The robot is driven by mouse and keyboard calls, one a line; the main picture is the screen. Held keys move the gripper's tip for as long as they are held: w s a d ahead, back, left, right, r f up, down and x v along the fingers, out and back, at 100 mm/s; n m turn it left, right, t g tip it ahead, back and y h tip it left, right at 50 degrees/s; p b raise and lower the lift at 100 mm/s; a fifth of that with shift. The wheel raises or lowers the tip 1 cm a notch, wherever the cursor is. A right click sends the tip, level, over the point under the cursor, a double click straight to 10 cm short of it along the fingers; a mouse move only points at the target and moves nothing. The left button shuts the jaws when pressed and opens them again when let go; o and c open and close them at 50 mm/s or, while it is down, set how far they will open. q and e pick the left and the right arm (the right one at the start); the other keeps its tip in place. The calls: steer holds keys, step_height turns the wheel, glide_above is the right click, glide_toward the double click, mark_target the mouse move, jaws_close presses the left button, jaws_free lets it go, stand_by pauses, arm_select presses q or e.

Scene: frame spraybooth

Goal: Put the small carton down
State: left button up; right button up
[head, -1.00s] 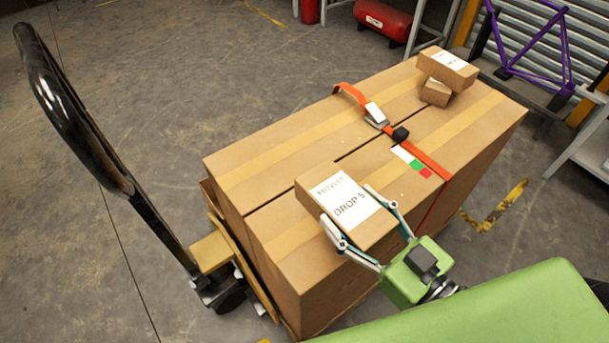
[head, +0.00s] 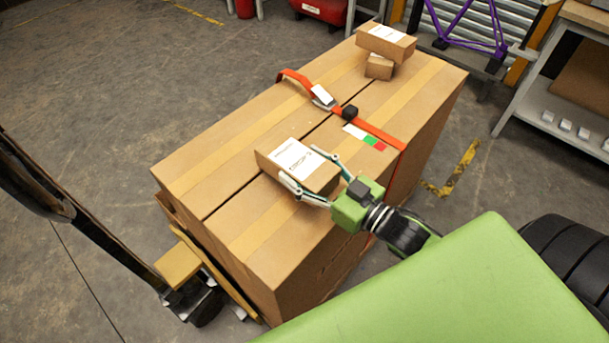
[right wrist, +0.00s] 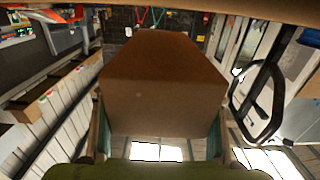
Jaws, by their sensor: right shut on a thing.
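A small brown carton (head: 268,168) with a white label on top is held by my right gripper (head: 301,168). The gripper's two fingers lie along opposite sides of the carton. In the head view it sits over the near end of the large strapped boxes (head: 207,171); I cannot tell whether its underside touches them. The held carton (right wrist: 152,90) fills the middle of the right wrist view, between the fingers. My left gripper does not show.
Another labelled carton (head: 384,44) rests on a smaller box (head: 379,68) at the far end of the boxes. An orange strap (head: 385,135) with a buckle crosses them. A pallet jack handle (head: 60,205) stands at left, a grey workbench (head: 540,115) at right.

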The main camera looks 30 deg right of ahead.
mark_target(329, 193)
steer(key=f, duration=0.3)
steer(key=shift+w+d+f, duration=0.1)
steer(key=shift+w+f, duration=0.1)
steer(key=o, duration=1.5)
steer(key=shift+f+b, duration=0.15)
steer(key=shift+b, duration=0.15)
steer(key=shift+o, duration=0.2)
steer(key=v, duration=1.2)
